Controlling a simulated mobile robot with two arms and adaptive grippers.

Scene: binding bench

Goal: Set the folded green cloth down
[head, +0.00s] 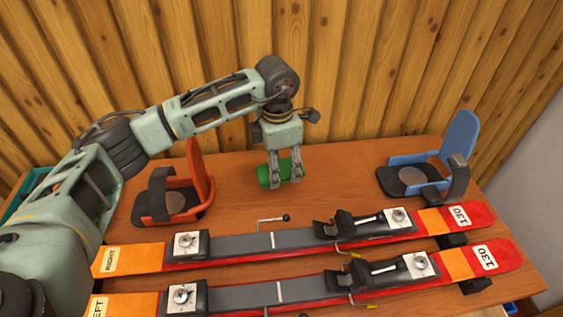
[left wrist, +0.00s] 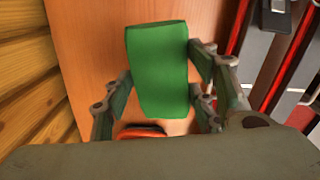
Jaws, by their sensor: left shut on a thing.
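The folded green cloth (head: 268,177) is a rounded green block at the back middle of the bench, between the orange and blue supports. My left gripper (head: 287,178) comes down from above and is shut on the cloth. In the left wrist view the cloth (left wrist: 160,72) lies between the fingers, with fingers on both of its sides. The cloth is at or close to the bench top; I cannot tell whether it touches. My right gripper is not in view.
An orange boot-shaped support (head: 198,178) stands left of the cloth, a blue one (head: 459,137) to the right. Two skis (head: 440,222) with bindings lie across the front of the wooden bench (head: 330,170). A small hex-type tool (head: 272,219) lies behind them. Bare bench lies right of the cloth.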

